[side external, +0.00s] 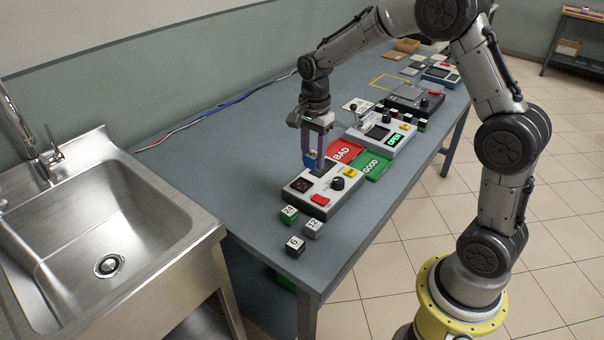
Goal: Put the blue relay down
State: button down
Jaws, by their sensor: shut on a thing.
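My gripper (315,164) points down over the near grey-white test device (326,190) and is shut on the blue relay (311,158). The device has a black knob, a red button, a yellow label and a dark display.
A green block (289,214), a grey block (313,228) and a black-sided block (295,246) stand near the table's front edge. Behind the device lie a red BAD mat (345,151) and a green GOOD mat (372,166). Other devices stand farther back.

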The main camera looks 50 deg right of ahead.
send_over(302, 186)
notch_tip(302, 186, down, 5)
jog(key=shift+s+r, duration=0.1)
jog(key=shift+r, duration=0.1)
jog(key=shift+f, duration=1.7)
jog(key=shift+f, duration=0.25)
jog(key=shift+c, duration=2.3)
grip_release()
